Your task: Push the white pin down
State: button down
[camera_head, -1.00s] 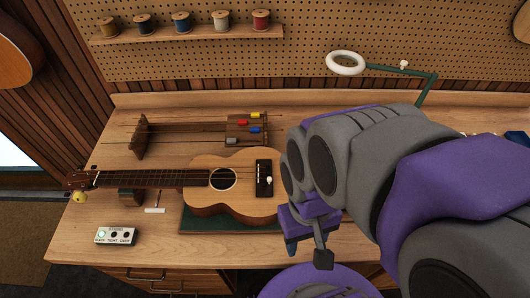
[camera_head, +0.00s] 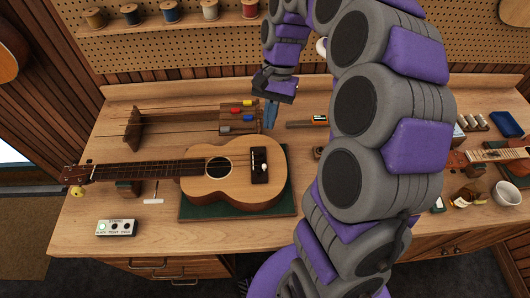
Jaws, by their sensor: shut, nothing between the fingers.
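The ukulele (camera_head: 218,178) lies face up on a green mat (camera_head: 205,212) on the bench, its neck pointing left. On its body is a dark bridge (camera_head: 259,172). A small white pin (camera_head: 264,167) shows on the bridge; how far it stands up is too small to tell. My gripper (camera_head: 271,116) points down above the back of the bench, behind and apart from the ukulele, near the right end of the string rack. It is shut and empty. My arm hides part of the bench to the right.
The string rack (camera_head: 135,130) with coloured tabs (camera_head: 236,111) stands behind the ukulele. A white box with buttons (camera_head: 117,228) and a small T-shaped tool (camera_head: 154,193) lie at the front left. A second instrument (camera_head: 495,155) and a white bowl (camera_head: 506,192) are at the right.

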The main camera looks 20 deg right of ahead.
jog(key=w+d+m, duration=0.1)
jog(key=w+d, duration=0.1)
jog(key=b, duration=0.2)
send_near(264, 165)
jog(key=x, duration=0.5)
jog(key=shift+d+f, duration=0.15)
jog(key=shift+f, duration=0.15)
jog(key=shift+s+f, duration=0.15)
jog(key=shift+f, duration=0.55)
